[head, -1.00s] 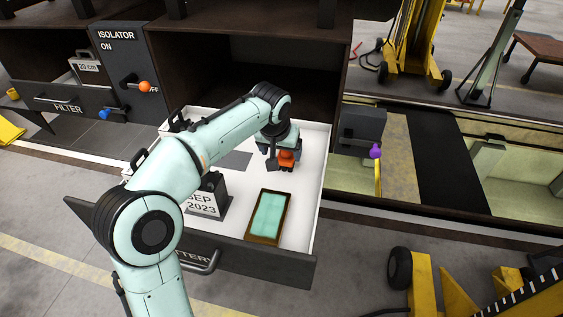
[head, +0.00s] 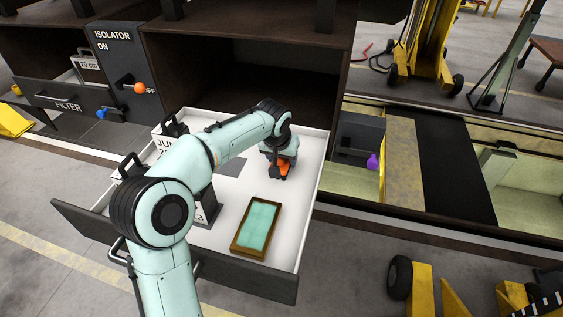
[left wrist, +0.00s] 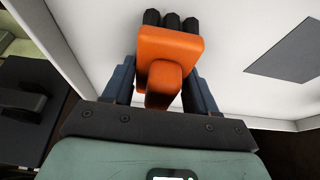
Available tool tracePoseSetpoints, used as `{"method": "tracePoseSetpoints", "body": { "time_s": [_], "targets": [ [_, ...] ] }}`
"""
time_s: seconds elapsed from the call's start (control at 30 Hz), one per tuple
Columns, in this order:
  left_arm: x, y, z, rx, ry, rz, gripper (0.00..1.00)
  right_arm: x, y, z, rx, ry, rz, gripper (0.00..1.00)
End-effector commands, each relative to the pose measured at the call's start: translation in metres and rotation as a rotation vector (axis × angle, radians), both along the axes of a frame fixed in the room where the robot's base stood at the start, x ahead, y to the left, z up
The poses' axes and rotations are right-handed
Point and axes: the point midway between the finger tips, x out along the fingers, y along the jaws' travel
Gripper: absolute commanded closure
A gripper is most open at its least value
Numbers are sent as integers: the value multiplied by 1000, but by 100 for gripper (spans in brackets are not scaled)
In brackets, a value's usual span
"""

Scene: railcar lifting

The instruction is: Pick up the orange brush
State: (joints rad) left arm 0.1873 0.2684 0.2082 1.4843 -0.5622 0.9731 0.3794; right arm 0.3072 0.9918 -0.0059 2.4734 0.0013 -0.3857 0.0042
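The orange brush (head: 285,168) is inside the white-lined open drawer, by its right wall. In the left wrist view the brush (left wrist: 168,46) shows an orange block, an orange handle towards my palm and black bristles at the far end. My left gripper (left wrist: 160,80) has a dark finger on each side of the handle. A narrow pale gap seems to show beside the left-hand finger, and I cannot tell whether both fingers press on it. In the head view my left gripper (head: 280,160) reaches down into the drawer over the brush. My right gripper is not in view.
The drawer (head: 180,252) also holds a wooden-framed green tray (head: 257,228) and grey labelled blocks partly behind my left arm. The isolator panel (head: 125,70) with an orange knob stands at the left. A purple knob (head: 373,161) is right of the drawer. A yellow cart (head: 420,290) stands at the lower right.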

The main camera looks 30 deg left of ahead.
Motion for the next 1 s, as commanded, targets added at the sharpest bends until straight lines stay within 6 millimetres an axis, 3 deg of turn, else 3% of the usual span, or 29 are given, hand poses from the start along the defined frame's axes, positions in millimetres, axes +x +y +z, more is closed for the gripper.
{"method": "tracePoseSetpoints", "body": {
  "time_s": [0.33,0.7,1.0],
  "targets": [
    [0,0,7,0,-2,0,77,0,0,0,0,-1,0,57],
    [1,-1,77,-1,-5,-1,77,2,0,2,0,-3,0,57],
    [0,0,101,-1,-1,0,77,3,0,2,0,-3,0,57]
  ]
}}
